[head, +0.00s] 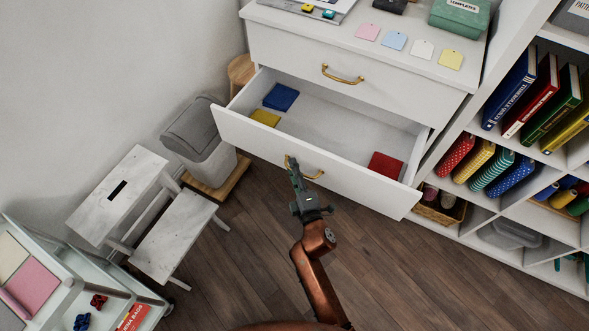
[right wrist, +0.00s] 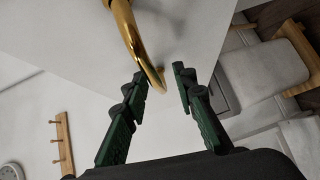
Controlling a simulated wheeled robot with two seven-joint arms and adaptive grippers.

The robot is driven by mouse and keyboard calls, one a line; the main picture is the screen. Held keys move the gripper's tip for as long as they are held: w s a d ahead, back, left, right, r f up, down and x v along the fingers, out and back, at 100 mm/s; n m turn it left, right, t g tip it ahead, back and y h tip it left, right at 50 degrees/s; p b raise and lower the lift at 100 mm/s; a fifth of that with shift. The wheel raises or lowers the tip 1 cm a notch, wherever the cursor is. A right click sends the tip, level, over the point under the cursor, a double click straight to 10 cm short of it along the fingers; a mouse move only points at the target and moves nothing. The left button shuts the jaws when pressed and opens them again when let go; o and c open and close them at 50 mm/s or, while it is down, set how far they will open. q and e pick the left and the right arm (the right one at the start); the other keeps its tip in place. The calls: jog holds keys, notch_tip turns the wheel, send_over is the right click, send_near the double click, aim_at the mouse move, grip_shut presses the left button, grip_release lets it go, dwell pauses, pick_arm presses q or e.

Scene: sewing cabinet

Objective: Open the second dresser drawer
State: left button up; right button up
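The white dresser's second drawer (head: 250,133) is pulled well out, below the shut top drawer (head: 290,58). Blue, yellow and red folded pieces lie inside it. Its brass handle (head: 316,176) is on the front panel; it also shows in the right wrist view (right wrist: 132,35). My right gripper (head: 291,163) is at the left end of this handle in the head view. In the right wrist view its green fingers (right wrist: 160,80) are apart, with the curved handle end at the gap between the tips. I cannot tell whether they touch it. My left gripper is out of view.
A white step stool (head: 180,235) and a grey bin (head: 200,140) stand left of the dresser. A shelf unit with books (head: 510,90) stands close on the right. A white cart (head: 60,270) is at lower left. The wooden floor (head: 430,275) in front is clear.

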jog(key=v, duration=1.2)
